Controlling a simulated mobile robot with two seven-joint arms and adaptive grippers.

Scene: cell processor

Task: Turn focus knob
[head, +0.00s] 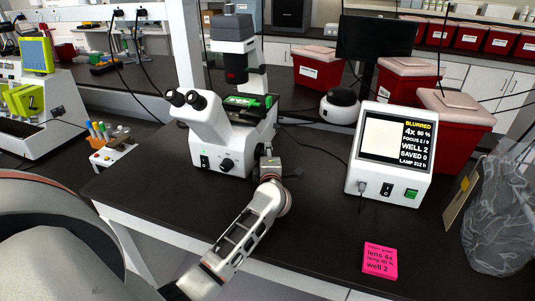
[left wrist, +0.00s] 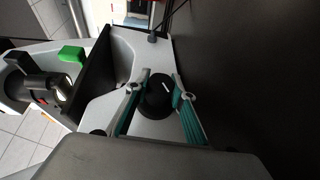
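The white microscope (head: 235,130) stands on the dark bench in the head view. A round black knob (head: 226,165) shows on the front of its base. My left gripper (head: 268,158) is at the right side of the base, small and partly hidden by its own wrist. In the left wrist view a black knob (left wrist: 155,103) with a white mark sits on the white body. The two teal-padded fingers of my left gripper (left wrist: 162,80) are apart, one on each side of this knob. I cannot tell whether they touch it. My right gripper is not in view.
A display box (head: 392,150) reads BLURRED, 4x 80 %, FOCUS 2/9, WELL 2, SAVED 0. A pink note (head: 379,260) reads lens 4x, lamp 80 %, well 2. Red bins (head: 452,130) stand behind. The bench between microscope and display is mostly clear.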

